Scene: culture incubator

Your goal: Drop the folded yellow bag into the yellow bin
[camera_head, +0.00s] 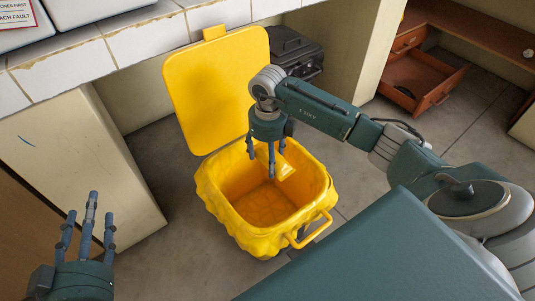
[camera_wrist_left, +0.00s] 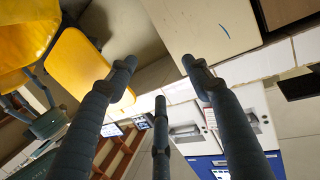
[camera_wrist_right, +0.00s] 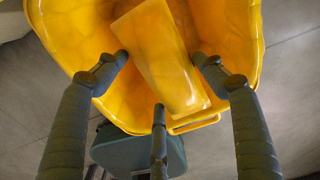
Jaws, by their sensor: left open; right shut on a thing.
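The yellow bin (camera_head: 228,218) stands on the floor with its lid (camera_head: 207,88) swung up at the back and a yellow liner inside. My right gripper (camera_head: 269,160) points down over the bin's opening. It is shut on the folded yellow bag (camera_head: 288,166), a flat glossy piece. In the right wrist view the bag (camera_wrist_right: 160,60) lies between my fingertips, with the bin (camera_wrist_right: 236,30) around and below it. Whether the bag touches the liner cannot be told. My left gripper (camera_head: 88,215) is open and empty, well left of the bin; its fingers also show in the left wrist view (camera_wrist_left: 160,72).
A tiled counter (camera_head: 130,40) runs behind the bin, with a pale cabinet (camera_head: 105,150) to the left. A black case (camera_head: 292,50) stands behind the lid. An open wooden drawer (camera_head: 420,82) juts out at the back right. Grey floor is clear left of the bin.

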